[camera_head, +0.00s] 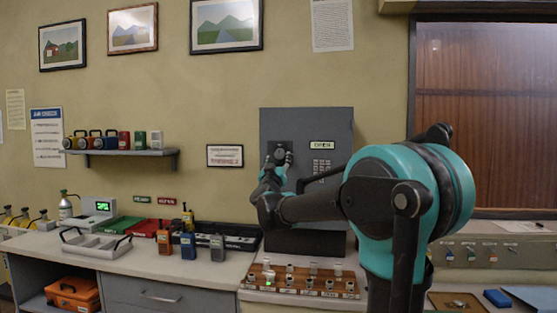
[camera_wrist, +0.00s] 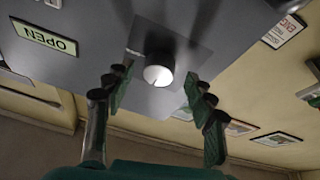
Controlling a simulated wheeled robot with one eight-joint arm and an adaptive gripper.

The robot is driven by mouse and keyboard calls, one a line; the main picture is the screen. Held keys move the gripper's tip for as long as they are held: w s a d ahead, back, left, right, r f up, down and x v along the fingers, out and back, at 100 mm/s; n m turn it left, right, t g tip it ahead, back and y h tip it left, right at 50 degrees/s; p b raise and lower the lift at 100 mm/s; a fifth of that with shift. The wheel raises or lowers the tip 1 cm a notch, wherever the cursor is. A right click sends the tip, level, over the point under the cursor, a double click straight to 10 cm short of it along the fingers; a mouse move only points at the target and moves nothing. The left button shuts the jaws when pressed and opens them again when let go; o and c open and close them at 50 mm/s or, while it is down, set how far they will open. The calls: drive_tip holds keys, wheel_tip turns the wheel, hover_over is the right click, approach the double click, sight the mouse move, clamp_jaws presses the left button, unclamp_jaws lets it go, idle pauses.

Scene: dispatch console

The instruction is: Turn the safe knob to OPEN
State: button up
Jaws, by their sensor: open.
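The grey safe (camera_head: 305,122) stands at the back of the counter, and its door face also shows in the wrist view (camera_wrist: 90,25). The safe knob (camera_wrist: 158,70) is a round dark knob with a pale front face, on a dark square plate. The OPEN label (camera_wrist: 45,37) is upside down in the wrist view and sits right of the knob in the head view (camera_head: 322,145). My gripper (camera_wrist: 157,80) is open, its fingers on either side of the knob with visible gaps. In the head view my gripper (camera_head: 279,158) partly hides the knob.
A keypad (camera_head: 321,165) is on the safe door right of the knob. Below is a wooden panel (camera_head: 300,283) with several knobs. Radios (camera_head: 188,245) and a grey tray (camera_head: 95,243) stand on the counter at left. A shelf (camera_head: 130,152) hangs on the wall.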

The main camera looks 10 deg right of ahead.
drive_tip(key=shift+w+d+r, duration=0.2)
drive_tip(key=shift+w+r, duration=0.05)
drive_tip(key=shift+w, duration=0.3)
drive_tip(key=c, duration=1.2)
drive_tip(key=shift+o, duration=0.2)
